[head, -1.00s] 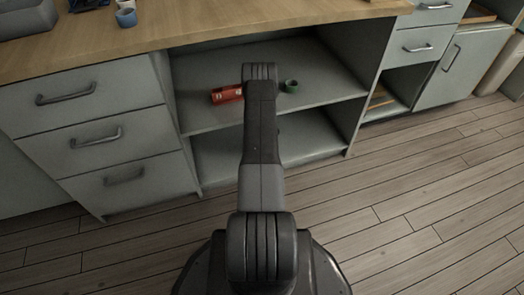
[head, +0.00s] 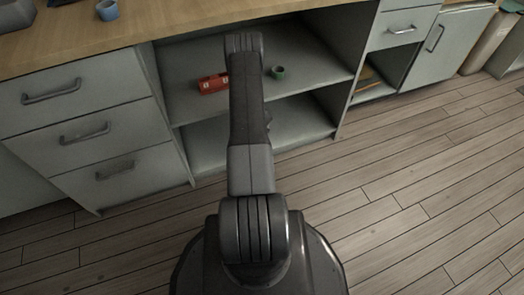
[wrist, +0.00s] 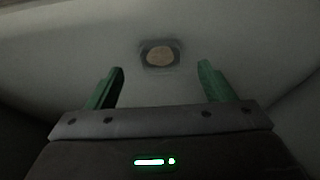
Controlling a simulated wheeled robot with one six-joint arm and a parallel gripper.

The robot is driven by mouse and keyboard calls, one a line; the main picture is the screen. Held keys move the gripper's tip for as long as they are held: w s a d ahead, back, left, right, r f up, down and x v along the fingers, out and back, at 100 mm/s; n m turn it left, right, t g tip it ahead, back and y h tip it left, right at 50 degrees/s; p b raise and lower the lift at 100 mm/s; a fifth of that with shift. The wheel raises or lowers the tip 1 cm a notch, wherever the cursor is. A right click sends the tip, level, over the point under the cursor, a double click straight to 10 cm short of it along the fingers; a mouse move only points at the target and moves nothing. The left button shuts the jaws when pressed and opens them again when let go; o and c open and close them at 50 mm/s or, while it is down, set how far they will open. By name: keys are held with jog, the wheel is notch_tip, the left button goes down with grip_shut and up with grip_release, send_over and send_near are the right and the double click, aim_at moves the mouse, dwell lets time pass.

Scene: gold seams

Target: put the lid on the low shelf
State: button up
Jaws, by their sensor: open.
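My gripper (wrist: 160,72) is open in the wrist view, its two green fingers apart with nothing between them. Ahead of it, on a pale grey surface, is a small thing with a round tan top and dark grey edge (wrist: 160,55); I cannot tell for sure whether it is the lid. It lies a little beyond the fingertips, roughly centred. In the head view my arm reaches toward the open cabinet and hides the gripper and this thing. The cabinet has an upper shelf (head: 310,72) and a low shelf (head: 295,126); the visible part of the low shelf is bare.
A red can-like thing (head: 213,84) lies left of my arm on the upper shelf, and a small green round thing (head: 278,72) is right of it. Drawers (head: 85,128) flank the cabinet on the left. A blue cup (head: 107,10) stands on the wooden counter (head: 165,18). The floor at right is clear.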

jog(key=s+d+p, duration=0.2)
jog(key=s+d, duration=0.1)
jog(key=s, duration=0.7)
jog(key=shift+d, duration=0.15)
